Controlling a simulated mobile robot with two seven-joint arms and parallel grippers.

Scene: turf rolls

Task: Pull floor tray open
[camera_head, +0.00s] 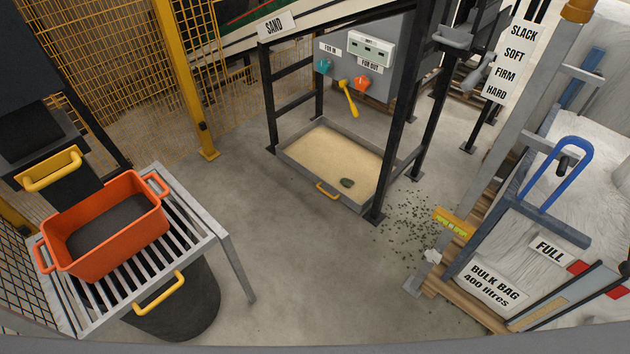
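The floor tray (295,164) is a shallow grey metal tray on the concrete floor, under a black frame with a SAND sign. It is filled with pale sand (333,156). The tray sits between the frame's legs. I cannot tell exactly how far its front stands out from them. Neither of my grippers is in view.
An orange tub (108,228) with dark contents stands on a slatted metal stand (190,215) at left, above a black bin (177,309). Dark crumbs (415,222) litter the floor right of the tray. A bulk bag (590,165) stands at right. Floor before the tray is clear.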

